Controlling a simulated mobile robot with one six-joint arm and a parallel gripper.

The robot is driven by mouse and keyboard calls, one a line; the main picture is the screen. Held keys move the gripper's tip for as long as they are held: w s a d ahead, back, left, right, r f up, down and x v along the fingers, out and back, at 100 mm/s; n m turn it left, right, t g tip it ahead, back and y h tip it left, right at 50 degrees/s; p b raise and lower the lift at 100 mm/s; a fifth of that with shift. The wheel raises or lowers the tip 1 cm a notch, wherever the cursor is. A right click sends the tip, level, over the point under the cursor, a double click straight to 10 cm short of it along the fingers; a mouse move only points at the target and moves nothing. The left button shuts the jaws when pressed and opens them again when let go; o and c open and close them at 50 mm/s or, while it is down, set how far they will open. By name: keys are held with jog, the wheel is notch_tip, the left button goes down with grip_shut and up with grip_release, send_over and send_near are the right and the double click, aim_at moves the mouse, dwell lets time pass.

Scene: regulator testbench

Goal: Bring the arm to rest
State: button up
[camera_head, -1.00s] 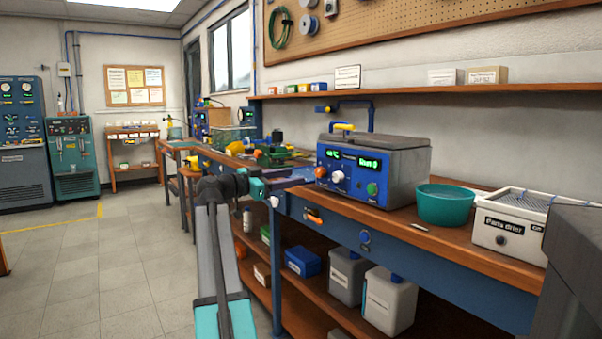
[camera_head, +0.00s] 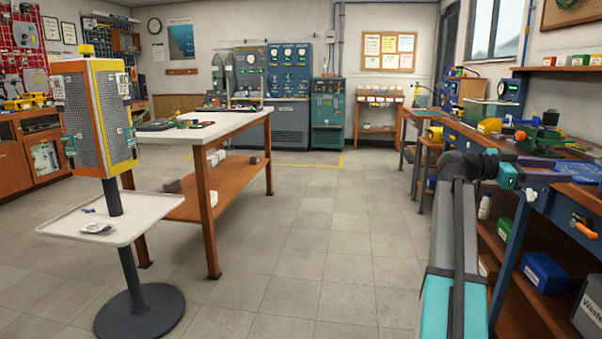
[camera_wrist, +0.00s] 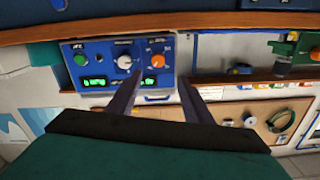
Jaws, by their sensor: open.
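My arm (camera_head: 455,240) shows at the right of the head view, bent at a dark joint with its teal wrist (camera_head: 508,175) over the front edge of the right-hand workbench. In the wrist view my gripper (camera_wrist: 158,88) is open, with its two dark fingers apart and nothing between them. Beyond the fingers is a blue control panel (camera_wrist: 100,72) with a green button, a white knob, an orange knob and lit green displays. The picture is turned over, and the fingertips overlap the panel; I cannot tell how far apart they are.
A white-topped table (camera_head: 225,126) stands at the left, with a pedestal stand and tray (camera_head: 70,226) before it. The tiled floor (camera_head: 300,240) between table and workbench is clear. Blue and teal cabinets (camera_head: 327,113) stand at the back. Bins (camera_head: 544,270) sit under the workbench.

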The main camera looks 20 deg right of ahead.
jog(key=w+a+f+n+t+p, duration=0.2)
jog(key=w+a+f+n+p, duration=0.25)
jog(key=w, duration=0.55)
jog(key=w+a+f+n+t+p, duration=0.2)
jog(key=w+a+f+p, duration=0.2)
jog(key=w+f+p, duration=0.4)
jog(key=w+a+f+n+t+y+p, duration=0.1)
jog(key=w+a+f+n+t+p, duration=0.2)
jog(key=a+f, duration=0.75)
jog(key=w+a+f+n+t+y+p, duration=0.1)
jog(key=w+a+f+n+y+p, duration=0.2)
jog(key=a+f, duration=0.7)
jog(key=s+a+f+n+g+y+p, duration=0.1)
jog(key=s+a+f+n+y+p, duration=0.15)
jog(key=s+a+f+p, duration=0.5)
jog(key=s+a+f+n+y+p, duration=0.1)
jog(key=s+a+f+n+p, duration=0.2)
jog(key=a+f, duration=0.75)
jog(key=s+a+f+n+g+y+p, duration=0.1)
jog(key=s+a+n+y, duration=0.3)
jog(key=s+a, duration=0.6)
jog(key=s+a+f+n+g+y+p, duration=0.1)
jog(key=s+a+f+n+y, duration=0.2)
jog(key=s+a, duration=0.8)
jog(key=shift+s+a+f+n+g+y, duration=0.3)
jog(key=shift+a+f+n+g+y, duration=0.1)
jog(key=shift+f+n, duration=0.4)
